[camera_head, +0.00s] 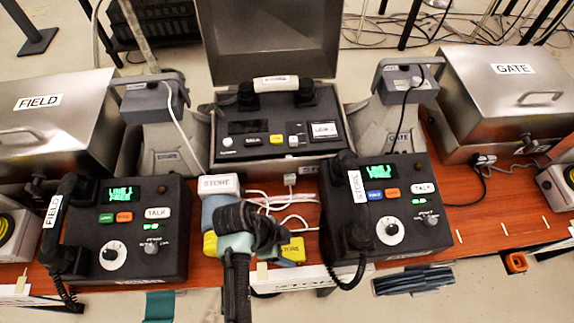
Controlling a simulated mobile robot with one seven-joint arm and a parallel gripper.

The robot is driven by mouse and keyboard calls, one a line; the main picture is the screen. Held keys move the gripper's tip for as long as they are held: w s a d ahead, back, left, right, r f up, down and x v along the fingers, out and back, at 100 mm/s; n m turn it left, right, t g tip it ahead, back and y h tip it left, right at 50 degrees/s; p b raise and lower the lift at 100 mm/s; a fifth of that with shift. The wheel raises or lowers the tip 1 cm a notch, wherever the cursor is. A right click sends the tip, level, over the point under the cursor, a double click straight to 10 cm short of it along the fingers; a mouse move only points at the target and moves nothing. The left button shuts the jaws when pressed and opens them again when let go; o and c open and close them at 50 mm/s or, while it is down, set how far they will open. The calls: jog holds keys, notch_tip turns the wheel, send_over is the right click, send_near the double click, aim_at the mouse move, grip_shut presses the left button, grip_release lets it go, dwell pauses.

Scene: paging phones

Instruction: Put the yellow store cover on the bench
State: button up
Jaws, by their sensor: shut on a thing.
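The yellow store cover (292,250) is at the front middle of the bench (190,274), with the word STORE on its right part. A yellow patch also shows at the left of my gripper, and the middle is hidden behind it. My gripper (245,232) is shut on the yellow cover, with its dark wrist covering the contact. I cannot tell whether the cover touches the bench top.
A white block marked STORE (218,185) and white cables lie just behind. A FIELD phone (125,245) stands left and another phone (405,235) right. An open metal case with a phone (278,125) stands behind. Closed FIELD (60,115) and GATE (505,95) cases flank it.

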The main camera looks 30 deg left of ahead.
jog(key=shift+f, duration=0.15)
jog(key=o, duration=1.4)
jog(key=shift+c, duration=0.2)
